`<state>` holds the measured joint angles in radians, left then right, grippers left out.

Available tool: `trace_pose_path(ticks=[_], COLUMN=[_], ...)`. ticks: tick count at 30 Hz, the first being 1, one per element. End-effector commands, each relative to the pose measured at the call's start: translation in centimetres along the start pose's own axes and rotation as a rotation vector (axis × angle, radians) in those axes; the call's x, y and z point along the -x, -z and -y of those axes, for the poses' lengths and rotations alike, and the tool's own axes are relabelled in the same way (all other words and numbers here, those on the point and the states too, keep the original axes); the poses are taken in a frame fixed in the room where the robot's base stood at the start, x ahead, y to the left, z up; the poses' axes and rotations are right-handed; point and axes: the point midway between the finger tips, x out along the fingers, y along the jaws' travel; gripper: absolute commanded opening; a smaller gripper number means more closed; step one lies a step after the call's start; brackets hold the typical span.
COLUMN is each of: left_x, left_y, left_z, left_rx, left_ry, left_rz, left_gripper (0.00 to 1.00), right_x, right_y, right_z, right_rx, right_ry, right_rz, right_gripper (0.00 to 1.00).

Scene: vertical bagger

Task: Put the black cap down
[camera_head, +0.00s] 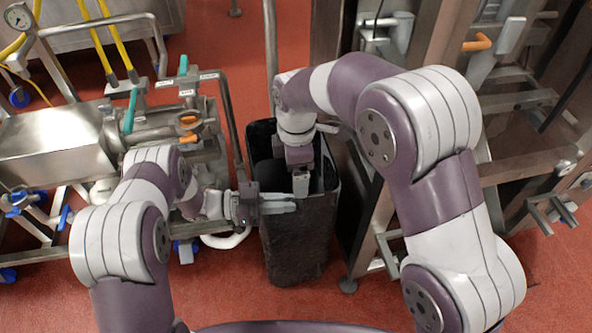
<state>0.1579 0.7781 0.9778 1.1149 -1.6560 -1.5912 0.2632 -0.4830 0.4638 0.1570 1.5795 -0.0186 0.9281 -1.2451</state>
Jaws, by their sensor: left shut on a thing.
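A dark rounded shape, which looks like the black cap (272,175), shows at the mouth of a tall black bin (297,245). It is dark on dark, so its outline is hard to make out. My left gripper (282,204) comes in from the left, level with the bin's near rim, its fingers pointing right. It is shut, and the shape lies right behind its fingers; the contact itself is hidden. My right gripper (301,183) points down at the bin's opening, close to the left fingertips. Whether its jaws are open or shut does not show.
A steel machine with pipes and hoses (60,140) stands at the left. A steel frame with steps (500,110) stands close to the bin on the right. Red floor (225,290) is free in front of the bin.

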Motion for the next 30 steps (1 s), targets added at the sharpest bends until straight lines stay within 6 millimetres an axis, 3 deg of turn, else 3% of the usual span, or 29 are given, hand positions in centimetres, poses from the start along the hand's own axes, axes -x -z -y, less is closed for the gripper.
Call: trace_pose_path(ticks=[15, 20, 27, 28, 30], left_x=[0.0, 0.0, 0.0, 0.0, 0.0], left_y=[0.0, 0.0, 0.0, 0.0, 0.0], left_z=[0.0, 0.0, 0.0, 0.0, 0.0], left_rx=[0.000, 0.000, 0.000, 0.000, 0.000], left_ry=[0.001, 0.001, 0.001, 0.001, 0.001], left_rz=[-0.001, -0.001, -0.001, -0.001, -0.001], left_gripper=[0.00, 0.00, 0.00, 0.00, 0.00], right_x=[-10.3, -11.6, -11.8, -11.8, -11.8], right_y=[0.4, 0.5, 0.5, 0.5, 0.5], right_z=[0.4, 0.4, 0.4, 0.4, 0.4], right_rx=[-0.016, -0.016, -0.015, -0.015, -0.015], right_ry=[0.014, 0.011, 0.010, 0.010, 0.010], right_rz=[-0.009, -0.010, -0.010, -0.010, -0.010], right_gripper=[0.92, 0.92, 0.92, 0.89, 0.66])
